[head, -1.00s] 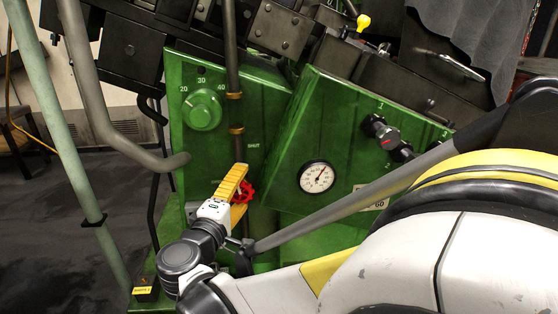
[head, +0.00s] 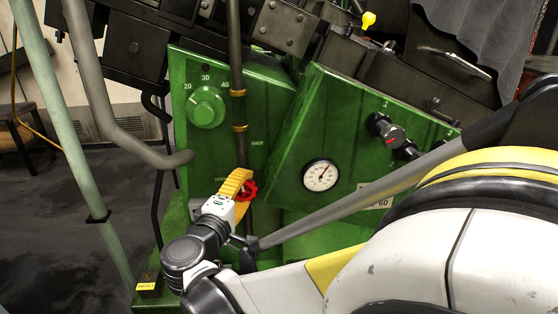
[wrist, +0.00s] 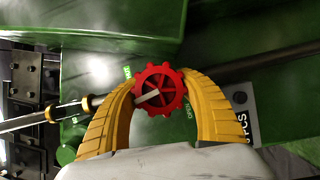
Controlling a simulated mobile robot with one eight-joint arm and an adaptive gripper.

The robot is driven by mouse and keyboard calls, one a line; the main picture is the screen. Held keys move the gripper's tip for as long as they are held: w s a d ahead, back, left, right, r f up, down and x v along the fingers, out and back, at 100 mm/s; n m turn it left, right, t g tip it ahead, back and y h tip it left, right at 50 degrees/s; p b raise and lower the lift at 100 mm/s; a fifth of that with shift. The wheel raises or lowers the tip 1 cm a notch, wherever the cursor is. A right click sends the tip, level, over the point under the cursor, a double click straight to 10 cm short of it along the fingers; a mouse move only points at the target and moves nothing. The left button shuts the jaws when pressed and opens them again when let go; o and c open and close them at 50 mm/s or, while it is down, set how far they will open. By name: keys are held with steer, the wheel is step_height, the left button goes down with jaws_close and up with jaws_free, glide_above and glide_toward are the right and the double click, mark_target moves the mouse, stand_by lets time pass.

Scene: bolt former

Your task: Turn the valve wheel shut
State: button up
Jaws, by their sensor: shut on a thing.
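The red valve wheel (wrist: 160,88) has a toothed rim and spokes, and a pale bar shows across its face in the wrist view. In the head view the wheel (head: 248,191) sits on the dark vertical pipe in front of the green machine, partly hidden by a finger. My gripper (head: 243,188) has yellow ribbed fingers closed on the wheel. In the wrist view my gripper (wrist: 162,95) has one finger on each side of the rim, and both look in contact with it. A "SHUT" label (head: 257,143) is on the green panel above the wheel.
A round gauge (head: 321,175) and black knobs (head: 390,135) are on the right green panel. A green dial (head: 206,107) is at upper left. A thick grey bent pipe (head: 120,130) and a pale green post (head: 75,150) stand left. A dark vertical pipe (head: 237,110) runs above the wheel.

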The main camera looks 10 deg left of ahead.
steer(key=shift+s+a+m+p, duration=0.1)
steer(key=shift+m+p, duration=0.2)
steer(key=shift+m+g+y+p, duration=0.4)
steer(key=shift+m+g+p, duration=0.2)
steer(key=shift+m+p, duration=0.45)
steer(key=shift+m+g+y+p, duration=0.65)
steer(key=shift+m+p, duration=0.2)
steer(key=shift+m, duration=1)
steer(key=shift+a, duration=0.1)
steer(key=o, duration=1.5)
steer(key=shift+s+a, duration=0.1)
steer(key=shift+s, duration=0.05)
